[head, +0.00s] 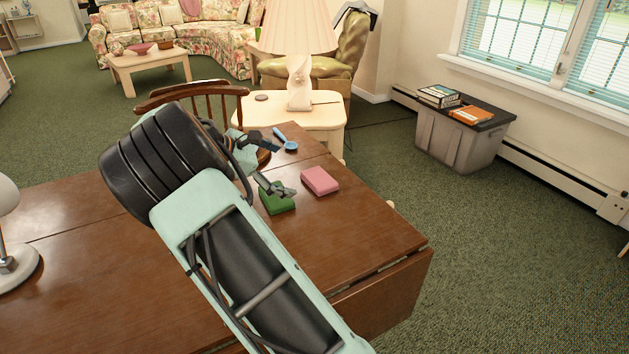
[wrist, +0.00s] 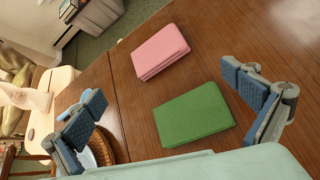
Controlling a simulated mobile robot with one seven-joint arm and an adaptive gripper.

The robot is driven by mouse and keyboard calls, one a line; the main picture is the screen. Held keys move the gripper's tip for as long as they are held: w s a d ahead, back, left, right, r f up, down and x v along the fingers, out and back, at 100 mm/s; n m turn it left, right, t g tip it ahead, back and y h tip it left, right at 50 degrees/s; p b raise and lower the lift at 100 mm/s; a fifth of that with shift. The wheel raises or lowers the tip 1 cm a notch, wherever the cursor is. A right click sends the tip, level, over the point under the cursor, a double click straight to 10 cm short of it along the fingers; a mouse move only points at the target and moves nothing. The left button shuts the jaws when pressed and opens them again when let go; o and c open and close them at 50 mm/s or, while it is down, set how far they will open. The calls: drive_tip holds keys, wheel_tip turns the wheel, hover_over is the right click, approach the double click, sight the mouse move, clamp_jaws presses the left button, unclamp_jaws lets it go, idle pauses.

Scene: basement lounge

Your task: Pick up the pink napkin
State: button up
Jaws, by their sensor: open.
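The pink napkin (head: 320,181) is a folded pad lying flat on the brown wooden table (head: 400,235), near its right side. It also shows in the wrist view (wrist: 160,51), beyond the green napkin. The green napkin (head: 276,199) lies close to it, apart from it, and shows whole in the wrist view (wrist: 193,114). My gripper (head: 268,164) is open and empty above the table. In the wrist view its two fingers (wrist: 165,112) stand wide apart, with the green napkin between them in the picture and the pink napkin farther out.
A blue spoon-like utensil (head: 286,140) lies on the table behind the napkins. A round woven basket (wrist: 105,148) is near the left finger. A wooden chair (head: 190,95) and a cream lamp table (head: 320,113) stand behind. Bare tabletop lies right of the napkins.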

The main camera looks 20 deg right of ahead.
sight(319, 177)
drive_tip(key=f+n+h, duration=0.1)
drive_tip(key=w+f+n+h, duration=0.1)
drive_tip(key=n, duration=0.1)
drive_tip(key=shift+w+d+f+h, duration=0.1)
drive_tip(key=shift+w+f+h, duration=0.05)
drive_tip(key=shift+f+h, duration=0.25)
drive_tip(key=shift+d+f+n+b, duration=0.1)
drive_tip(key=shift+d+n+b, duration=0.05)
drive_tip(key=shift+n+b, duration=0.2)
drive_tip(key=b+x, duration=0.3)
drive_tip(key=x, duration=0.7)
drive_tip(key=shift+d, duration=0.4)
drive_tip(key=c, duration=1.1)
